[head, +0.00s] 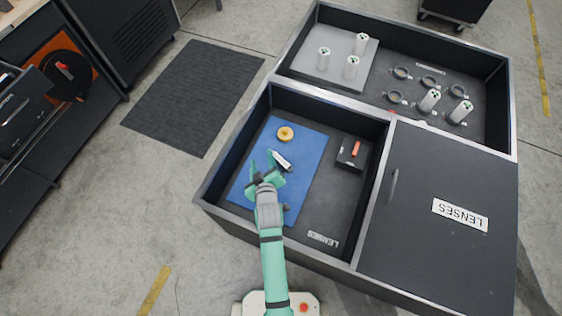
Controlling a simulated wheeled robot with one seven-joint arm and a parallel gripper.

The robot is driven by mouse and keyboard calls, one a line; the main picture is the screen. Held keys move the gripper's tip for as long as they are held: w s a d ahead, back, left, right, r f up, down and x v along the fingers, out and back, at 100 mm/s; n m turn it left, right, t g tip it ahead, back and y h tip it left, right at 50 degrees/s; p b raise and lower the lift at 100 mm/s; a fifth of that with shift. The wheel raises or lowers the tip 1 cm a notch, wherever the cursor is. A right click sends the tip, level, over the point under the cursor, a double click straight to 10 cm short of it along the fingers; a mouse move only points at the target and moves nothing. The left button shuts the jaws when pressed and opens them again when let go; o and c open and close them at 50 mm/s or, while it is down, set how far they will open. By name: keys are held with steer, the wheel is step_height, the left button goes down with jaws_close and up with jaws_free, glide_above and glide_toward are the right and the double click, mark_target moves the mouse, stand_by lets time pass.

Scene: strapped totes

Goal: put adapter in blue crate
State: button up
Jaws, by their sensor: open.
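My gripper (266,168) has teal fingers, stands open, and is over the blue mat (310,142) in the front left compartment. A small white-and-black cylinder (281,161) is right by its fingertips; I cannot tell whether they touch. A yellow-orange round piece (285,133) lies on the mat beyond the gripper. A small dark piece (286,207) shows beside my arm. I cannot tell which piece is the adapter. No blue crate is recognisable; the blue surface looks like a flat mat.
A black block (346,163) with an orange piece (356,148) stands right of the mat. A closed lid (430,240) labelled LENSES covers the front right. The back compartment holds a grey plate (309,70) with white cylinders, and several rings (402,72). Compartment walls surround my gripper.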

steer(key=w+d+f+g, duration=0.2)
steer(key=w+d+f, duration=0.15)
steer(key=f, duration=0.25)
steer(key=g+y, duration=0.2)
glide_toward(282, 161)
steer(key=shift+w+a+f, duration=0.3)
steer(key=shift+w+a, duration=0.15)
steer(key=shift+a, duration=0.15)
steer(key=shift+w+a+f, duration=0.3)
steer(key=shift+w+a, duration=0.15)
steer(key=shift+a, duration=0.2)
steer(key=shift+s+d+f+g+y, duration=0.15)
steer(key=shift+d+f+g+y, duration=0.05)
steer(key=shift+d+f+y, duration=0.35)
steer(key=shift+s+d+f+g+y, duration=0.2)
steer(key=shift+d+f+y, duration=0.25)
steer(key=shift+d, duration=0.2)
steer(key=d+y, duration=0.1)
steer(key=d+r+y, duration=0.1)
steer(key=d, duration=0.1)
steer(key=shift+s+r+n+t, duration=0.15)
steer(key=shift+n+t, duration=0.25)
steer(key=shift+y, duration=0.3)
steer(key=x, duration=0.4)
steer(key=shift+w+a, duration=0.25)
steer(key=shift+f+x, duration=0.15)
steer(key=shift+x, duration=1.35)
steer(key=shift+f+x, duration=0.15)
steer(key=shift+x, duration=1.3)
steer(key=shift+s, duration=0.15)
